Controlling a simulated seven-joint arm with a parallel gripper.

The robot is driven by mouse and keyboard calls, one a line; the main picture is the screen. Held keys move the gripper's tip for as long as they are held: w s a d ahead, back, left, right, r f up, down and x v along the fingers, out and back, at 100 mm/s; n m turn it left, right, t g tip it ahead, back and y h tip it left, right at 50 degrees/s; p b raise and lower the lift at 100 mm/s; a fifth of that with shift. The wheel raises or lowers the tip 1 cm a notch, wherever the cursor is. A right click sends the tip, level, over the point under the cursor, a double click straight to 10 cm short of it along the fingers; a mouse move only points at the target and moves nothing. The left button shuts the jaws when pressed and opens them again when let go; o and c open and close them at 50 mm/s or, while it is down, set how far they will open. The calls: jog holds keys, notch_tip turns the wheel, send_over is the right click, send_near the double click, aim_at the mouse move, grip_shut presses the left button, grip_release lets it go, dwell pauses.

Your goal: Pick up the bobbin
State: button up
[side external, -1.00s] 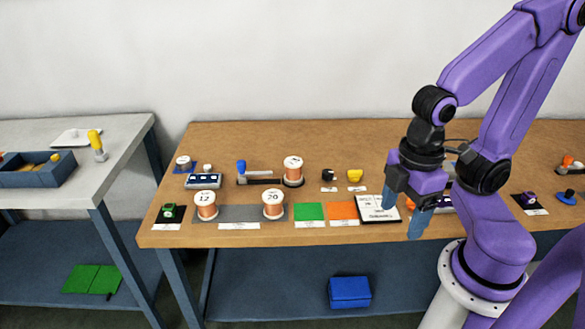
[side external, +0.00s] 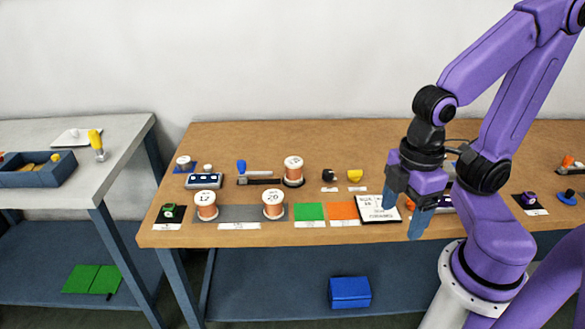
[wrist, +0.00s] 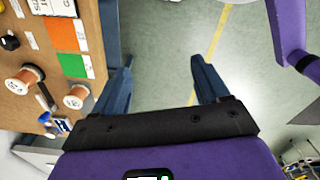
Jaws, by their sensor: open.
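Three copper-wound bobbins with white tops stand upright on the brown bench. The bobbin marked 12 (side external: 206,207) is at the front left, and the bobbin marked 20 (side external: 273,206) is to its right on a grey strip. A third bobbin (side external: 293,172) stands behind on a dark base. My gripper (side external: 403,222) is open and empty near the bench's front edge, well to the right of all three. In the wrist view my fingers (wrist: 163,82) are spread over bare floor, with two bobbins (wrist: 24,80) (wrist: 75,97) off to the left.
A green mat (side external: 309,211), an orange mat (side external: 343,210) and a white printed card (side external: 377,207) lie between the front bobbins and my gripper. A blue-handled device (side external: 257,174) and a yellow piece (side external: 355,176) stand farther back. A grey side table (side external: 115,130) is at the left.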

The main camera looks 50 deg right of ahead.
jog(key=shift+o, duration=1.4)
